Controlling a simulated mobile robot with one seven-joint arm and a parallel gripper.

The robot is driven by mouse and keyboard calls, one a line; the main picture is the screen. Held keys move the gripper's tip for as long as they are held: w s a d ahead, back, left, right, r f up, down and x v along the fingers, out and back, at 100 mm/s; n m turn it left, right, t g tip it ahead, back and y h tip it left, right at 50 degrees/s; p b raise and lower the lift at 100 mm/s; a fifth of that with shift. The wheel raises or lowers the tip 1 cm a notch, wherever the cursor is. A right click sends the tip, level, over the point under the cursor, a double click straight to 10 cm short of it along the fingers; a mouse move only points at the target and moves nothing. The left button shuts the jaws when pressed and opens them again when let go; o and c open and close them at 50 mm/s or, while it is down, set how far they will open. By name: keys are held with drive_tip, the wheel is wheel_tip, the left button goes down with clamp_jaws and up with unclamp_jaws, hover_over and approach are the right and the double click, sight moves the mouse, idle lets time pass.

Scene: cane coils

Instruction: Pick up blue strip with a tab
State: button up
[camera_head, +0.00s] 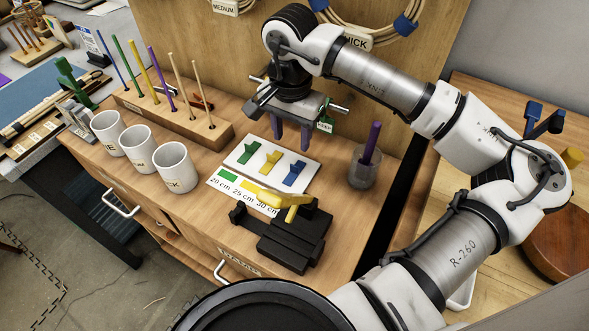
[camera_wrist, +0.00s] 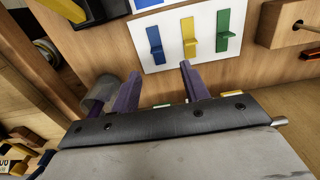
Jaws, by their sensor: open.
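The blue strip with a tab (camera_head: 295,174) lies on a white card (camera_head: 228,158), at the right end of a row with a yellow and a green one. In the wrist view the blue strip (camera_wrist: 156,44) is leftmost on the card, just beyond the fingertips. My gripper (camera_head: 291,142) hangs over the bench behind the card, its two purple fingers pointing down. The fingers are apart with nothing between them; they also show in the wrist view (camera_wrist: 161,76). The gripper does not touch the strip.
A glass jar (camera_head: 362,172) with a purple stick stands right of the card. A black fixture with a yellow piece (camera_head: 292,235) sits in front. White mugs (camera_head: 140,150) and a wooden peg rack (camera_head: 180,120) are at left. A wooden panel with cane coils (camera_head: 350,20) rises behind.

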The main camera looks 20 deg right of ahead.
sight(294, 166)
wheel_tip(294, 166, down, 3)
drive_tip(key=shift+s+d+f+p, duration=0.15)
drive_tip(key=shift+f+p, duration=0.5)
drive_tip(key=shift+f, duration=0.7)
drive_tip(key=shift+s+d+f+p, duration=0.1)
drive_tip(key=shift+f+p, duration=0.5)
drive_tip(key=shift+f, duration=0.7)
clamp_jaws()
